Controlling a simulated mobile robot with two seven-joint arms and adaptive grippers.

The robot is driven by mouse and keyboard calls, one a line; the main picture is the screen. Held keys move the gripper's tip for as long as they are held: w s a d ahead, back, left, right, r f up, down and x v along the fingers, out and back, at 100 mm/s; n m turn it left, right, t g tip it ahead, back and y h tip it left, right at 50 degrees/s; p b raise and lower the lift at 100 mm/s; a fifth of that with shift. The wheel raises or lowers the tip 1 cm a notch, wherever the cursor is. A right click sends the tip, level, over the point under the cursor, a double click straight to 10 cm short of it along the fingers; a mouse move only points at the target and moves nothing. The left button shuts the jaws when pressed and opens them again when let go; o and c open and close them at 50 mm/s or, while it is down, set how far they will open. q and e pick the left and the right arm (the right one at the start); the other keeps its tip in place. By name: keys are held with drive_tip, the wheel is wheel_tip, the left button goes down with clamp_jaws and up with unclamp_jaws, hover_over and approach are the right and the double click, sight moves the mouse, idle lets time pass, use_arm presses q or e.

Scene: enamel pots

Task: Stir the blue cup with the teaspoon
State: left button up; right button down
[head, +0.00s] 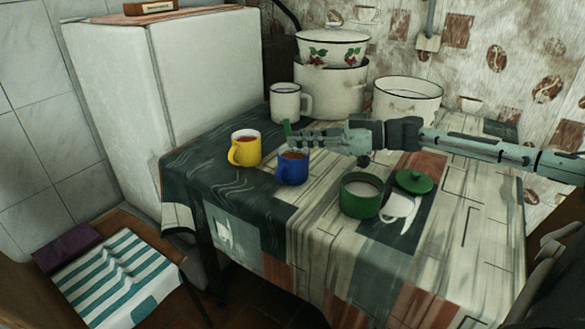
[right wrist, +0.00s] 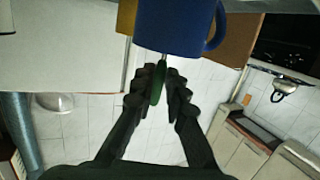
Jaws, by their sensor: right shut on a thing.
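The blue cup (head: 292,170) stands upright on the table, holding a brown liquid. It also fills the top of the right wrist view (right wrist: 178,27), its handle to the right. My right gripper (head: 298,135) is just above and behind the cup. It is shut on the green handle of the teaspoon (head: 288,128), which shows between the fingers in the right wrist view (right wrist: 157,84). A short metal stretch of the spoon runs toward the cup. The spoon's bowl is hidden, so I cannot tell how deep it sits. My left gripper is not in view.
A yellow cup (head: 244,150) stands close left of the blue cup. A green pot (head: 361,196) and its lid (head: 414,182) are to the right. A white mug (head: 286,103) and large enamel pots (head: 330,88) stand behind. The table's front is clear.

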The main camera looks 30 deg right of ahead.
wheel_tip(320, 180, up, 6)
idle(0.7)
drive_tip(key=shift+r, duration=0.1)
idle(0.4)
wheel_tip(320, 180, up, 4)
drive_tip(key=shift+f, duration=0.1)
idle(0.4)
